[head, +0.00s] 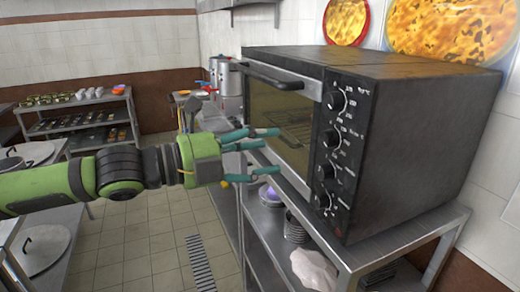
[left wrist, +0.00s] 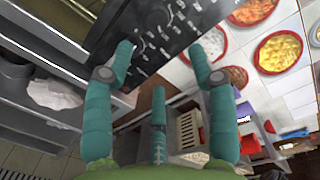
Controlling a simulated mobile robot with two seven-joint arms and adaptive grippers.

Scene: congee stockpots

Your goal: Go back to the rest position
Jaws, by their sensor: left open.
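My left gripper (head: 262,152) reaches in from the left in the head view, in front of the oven's glass door. Its teal fingers are spread open and hold nothing. In the left wrist view the open fingers (left wrist: 165,70) also show, with the oven's dark knob panel (left wrist: 155,30) beyond them. Whether the fingers touch the oven cannot be told. My right gripper is in neither view.
A black toaster oven (head: 415,140) with its door shut stands on a steel table (head: 400,240). Stockpots (head: 228,80) stand behind it. A shelf (head: 85,105) with small items is at the back left. Tiled floor (head: 150,240) lies open below my arm.

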